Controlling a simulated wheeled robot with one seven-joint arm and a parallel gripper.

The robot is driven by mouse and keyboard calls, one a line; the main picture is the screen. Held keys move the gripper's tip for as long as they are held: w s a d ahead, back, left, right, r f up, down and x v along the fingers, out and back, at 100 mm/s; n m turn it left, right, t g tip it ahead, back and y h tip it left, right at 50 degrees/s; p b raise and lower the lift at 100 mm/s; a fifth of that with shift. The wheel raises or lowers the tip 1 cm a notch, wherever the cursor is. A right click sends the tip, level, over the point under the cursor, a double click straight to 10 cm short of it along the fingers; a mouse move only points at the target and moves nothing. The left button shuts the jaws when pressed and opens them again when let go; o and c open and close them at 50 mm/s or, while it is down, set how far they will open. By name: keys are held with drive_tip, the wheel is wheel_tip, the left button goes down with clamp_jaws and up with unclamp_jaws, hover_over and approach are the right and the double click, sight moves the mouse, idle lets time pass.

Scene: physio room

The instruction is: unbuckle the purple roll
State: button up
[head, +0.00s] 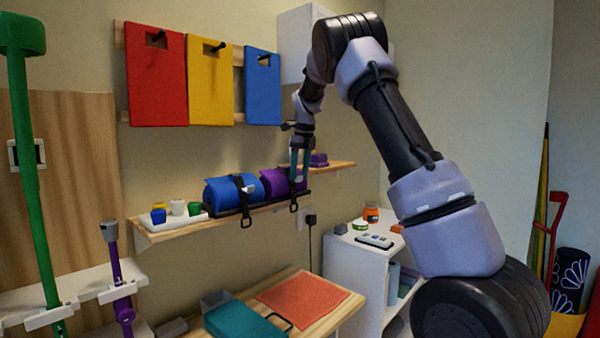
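The purple roll (271,183) lies on the wooden wall shelf, right beside a blue roll (221,193). My gripper (300,178) points down in front of the right part of the purple roll and hides some of it. A black strap end with a loop (293,207) hangs below the gripper over the shelf front. The buckle on the purple roll cannot be made out behind the fingers. I cannot tell whether the fingers touch it or are open. The blue roll has its own black strap (242,205) with a light buckle (249,189).
Small cups stand on a white tray (185,219) left of the rolls. Purple blocks (318,159) sit on the shelf to the right. Red, yellow and blue mats (262,95) hang above. A low wooden table (345,280) and white cabinet (340,262) stand below.

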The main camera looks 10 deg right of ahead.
drive_tip(key=shift+r, duration=0.2)
wheel_tip(320, 180, up, 10)
drive_tip(key=s+d, duration=0.1)
drive_tip(key=shift+s+r, duration=0.2)
idle(0.3)
drive_tip(key=shift+d, duration=0.1)
drive_tip(key=s+d+r+n+t+y, duration=0.1)
drive_tip(key=s+d+r+n, duration=0.15)
drive_tip(key=s+n, duration=0.55)
drive_tip(key=s+d+r+n+t+y, duration=0.1)
drive_tip(key=s+d+r+n+t, duration=0.2)
drive_tip(key=s, duration=0.9)
drive_tip(key=s+f+n+t, duration=0.1)
drive_tip(key=s+f+n, duration=0.4)
drive_tip(key=s+n, duration=0.2)
drive_tip(key=s+a+f+n+h, duration=0.1)
drive_tip(key=s+f+n, duration=0.4)
drive_tip(key=s, duration=0.6)
drive_tip(key=shift+s+n+t, duration=0.35)
drive_tip(key=shift+n+t, duration=0.05)
drive_tip(key=shift+n, duration=0.5)
